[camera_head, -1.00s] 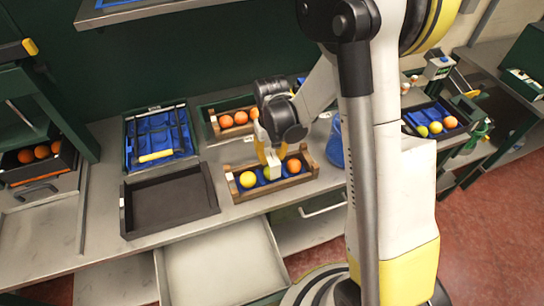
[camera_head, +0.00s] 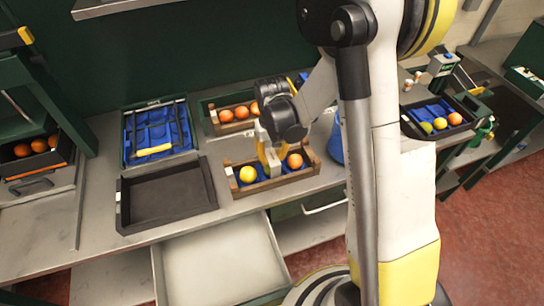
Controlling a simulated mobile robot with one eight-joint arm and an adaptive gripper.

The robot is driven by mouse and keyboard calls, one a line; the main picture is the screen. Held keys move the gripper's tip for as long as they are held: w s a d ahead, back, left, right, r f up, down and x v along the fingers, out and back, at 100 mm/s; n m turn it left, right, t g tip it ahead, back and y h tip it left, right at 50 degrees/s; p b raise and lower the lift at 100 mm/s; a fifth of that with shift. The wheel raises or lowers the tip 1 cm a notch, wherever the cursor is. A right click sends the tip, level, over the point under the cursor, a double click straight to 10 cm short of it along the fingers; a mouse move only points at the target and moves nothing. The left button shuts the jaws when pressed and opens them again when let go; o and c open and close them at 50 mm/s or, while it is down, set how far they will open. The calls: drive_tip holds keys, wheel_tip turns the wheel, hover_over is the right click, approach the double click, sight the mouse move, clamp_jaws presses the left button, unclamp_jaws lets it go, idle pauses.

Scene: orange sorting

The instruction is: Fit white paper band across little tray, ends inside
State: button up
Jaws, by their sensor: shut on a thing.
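The little tray (camera_head: 291,181) is wooden with a blue lining and stands on the bench. A yellow fruit (camera_head: 248,174) lies at its left and an orange one (camera_head: 295,161) at its right. My gripper (camera_head: 270,164) points down over the tray's middle, its yellow fingers between these two fruits. It is shut on the white paper band (camera_head: 274,157), of which only a small pale patch shows at the fingers. The band's ends are hidden, so I cannot tell whether they are inside the tray. The fingers also hide the middle of the tray.
A black empty tray (camera_head: 168,194) lies to the left. Behind it is a green-edged crate with blue lining (camera_head: 127,145). A wooden tray with oranges (camera_head: 213,125) stands behind my gripper. An open pale drawer (camera_head: 220,265) juts out below the bench.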

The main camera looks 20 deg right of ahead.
drive_tip(key=shift+f+b, duration=0.65)
drive_tip(key=shift+f, duration=0.05)
idle(0.5)
drive_tip(key=o, duration=0.9)
drive_tip(key=shift+c, duration=0.2)
drive_tip(key=shift+o, duration=0.6)
drive_tip(key=o, duration=0.3)
drive_tip(key=shift+r, duration=0.1)
drive_tip(key=shift+r+p, duration=2.55)
drive_tip(key=shift+r, duration=1.45)
